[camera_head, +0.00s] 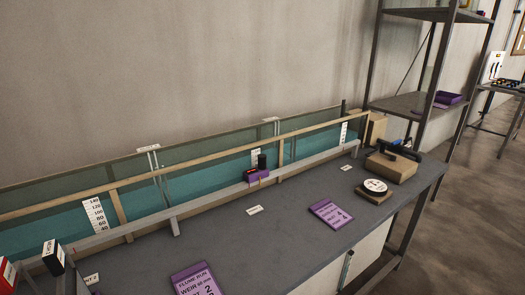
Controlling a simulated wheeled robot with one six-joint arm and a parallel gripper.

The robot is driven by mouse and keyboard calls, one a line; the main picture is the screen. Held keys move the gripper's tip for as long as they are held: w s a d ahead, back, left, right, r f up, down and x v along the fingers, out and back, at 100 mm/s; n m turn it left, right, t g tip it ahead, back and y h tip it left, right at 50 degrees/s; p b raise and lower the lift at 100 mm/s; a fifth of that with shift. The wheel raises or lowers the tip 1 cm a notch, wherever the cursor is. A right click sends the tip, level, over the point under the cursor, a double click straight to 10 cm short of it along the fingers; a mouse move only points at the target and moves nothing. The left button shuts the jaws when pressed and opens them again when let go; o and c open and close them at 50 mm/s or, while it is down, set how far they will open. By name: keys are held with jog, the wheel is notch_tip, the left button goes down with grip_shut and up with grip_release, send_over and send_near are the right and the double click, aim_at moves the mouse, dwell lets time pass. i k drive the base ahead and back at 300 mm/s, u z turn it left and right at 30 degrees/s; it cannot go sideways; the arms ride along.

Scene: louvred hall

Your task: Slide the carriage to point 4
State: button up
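The carriage (257,174), a small purple and black block with a dark upright knob and a red spot, sits on the grey rail (205,200) along the front of a long glass-sided water flume (185,183). It stands near the middle of the visible rail. Small white labels lie on the bench along the rail: one (254,210) just below the carriage, one (346,167) farther right, and one (92,279) at lower left that seems to end in 2. The other two are too small to read. My gripper is not in view.
Purple cards (331,213) (197,281) lie on the dark bench (290,240); the nearer shows a 2. A round white disc (375,186) and a brown box (392,167) with a black handled object stand at right. Black (54,257) and red boxes are at lower left.

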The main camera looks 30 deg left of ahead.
aim_at(264, 173)
jog(key=u, duration=0.45)
jog(key=i, duration=0.55)
jog(key=u, duration=0.9)
jog(key=i, duration=0.3)
jog(key=u, duration=0.5)
